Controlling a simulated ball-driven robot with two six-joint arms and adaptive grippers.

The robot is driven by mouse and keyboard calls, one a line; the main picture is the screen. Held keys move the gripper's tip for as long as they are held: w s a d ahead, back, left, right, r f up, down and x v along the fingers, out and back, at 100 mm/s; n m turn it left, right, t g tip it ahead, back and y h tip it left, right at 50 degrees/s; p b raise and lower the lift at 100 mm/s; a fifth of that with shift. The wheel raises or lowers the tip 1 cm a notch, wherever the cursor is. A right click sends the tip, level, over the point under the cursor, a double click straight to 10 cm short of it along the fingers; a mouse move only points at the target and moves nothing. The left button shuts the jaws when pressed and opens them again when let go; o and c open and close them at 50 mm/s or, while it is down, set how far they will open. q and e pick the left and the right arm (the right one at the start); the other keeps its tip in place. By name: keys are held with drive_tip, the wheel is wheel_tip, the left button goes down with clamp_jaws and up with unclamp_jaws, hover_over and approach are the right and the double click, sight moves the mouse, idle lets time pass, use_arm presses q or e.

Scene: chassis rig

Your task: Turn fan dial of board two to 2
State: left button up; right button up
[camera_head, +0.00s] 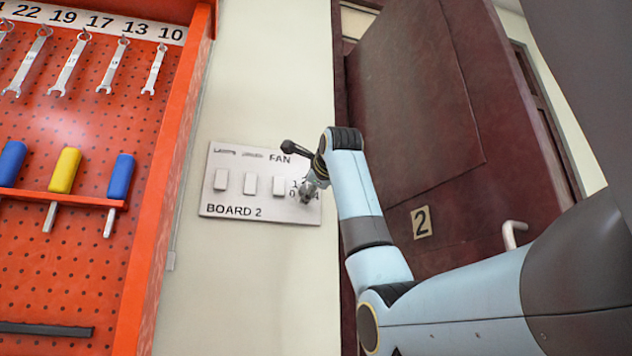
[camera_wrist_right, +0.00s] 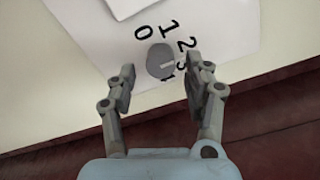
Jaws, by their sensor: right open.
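Board two (camera_head: 232,207) is a white wall panel lettered "BOARD 2", with several white switches and the word "FAN" at its upper right. The fan dial (camera_wrist_right: 160,60) is a round grey knob in the right wrist view. The numbers 0, 1, 2 and 3 show around it; a further mark is partly covered. A short light line shows on its face, but I cannot tell which number it points to. My right gripper (camera_wrist_right: 158,84) is open, its fingers on either side of the dial with visible gaps. In the head view it hides most of the dial. My left gripper is out of view.
An orange pegboard (camera_head: 95,140) with wrenches and coloured-handled tools is on the left. Bare wall lies below the board.

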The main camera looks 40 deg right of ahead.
drive_tip(key=v, duration=1.1)
